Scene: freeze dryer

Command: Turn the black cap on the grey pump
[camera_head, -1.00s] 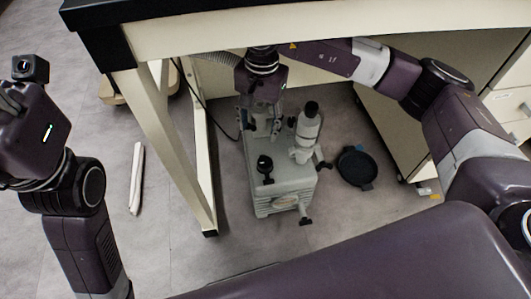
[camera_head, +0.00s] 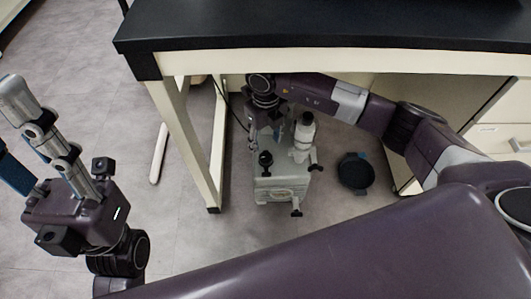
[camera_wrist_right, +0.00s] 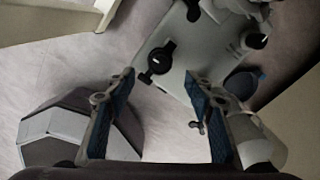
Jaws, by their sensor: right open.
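The grey pump (camera_head: 284,189) stands on the floor under the bench. A black cap (camera_head: 265,158) sticks up from its top; it also shows in the right wrist view (camera_wrist_right: 161,57). A cylinder (camera_head: 303,138) with a dark top rises at the pump's right. My right gripper (camera_head: 271,134) points down over the back of the pump. In the right wrist view its blue-padded fingers (camera_wrist_right: 160,78) are apart and empty, with the black cap beyond the gap between their tips. My left gripper (camera_head: 18,135) is at the far left, away from the pump, fingers spread.
The black-topped bench (camera_head: 330,28) hangs above the pump and my right forearm. A bench leg (camera_head: 205,150) stands left of the pump. A round black dish (camera_head: 356,172) lies on the floor to the right, near a cabinet (camera_head: 490,139). Floor in front is clear.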

